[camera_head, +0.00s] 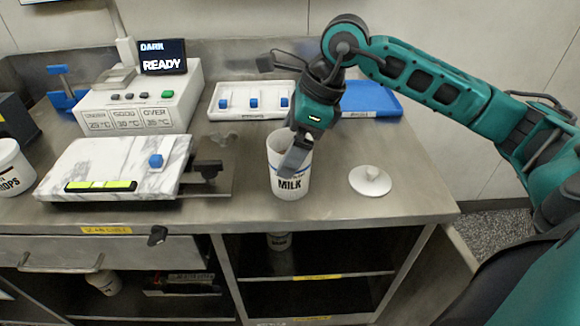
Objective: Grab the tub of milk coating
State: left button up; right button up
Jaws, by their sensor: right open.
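The tub of milk coating (290,185) is a white tub marked "MILK", upright and without its lid near the front of the steel counter. My right gripper (293,160) reaches down at the tub's mouth, its fingers overlapping the rim and front wall. It is open; whether a finger is inside the tub or touching its wall is hard to tell. A white lid with a knob (370,181) lies on the counter to the right of the tub. My left gripper is not in view.
A marble slab (110,160) with a yellow-green strip lies left of the tub. Behind stand a machine with a "DARK READY" display (163,57), a white tray with blue pieces (240,113) and a blue tray (370,99). Another tub (12,170) stands at far left.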

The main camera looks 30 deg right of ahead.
jog(key=shift+f, duration=0.15)
jog(key=c, duration=1.6)
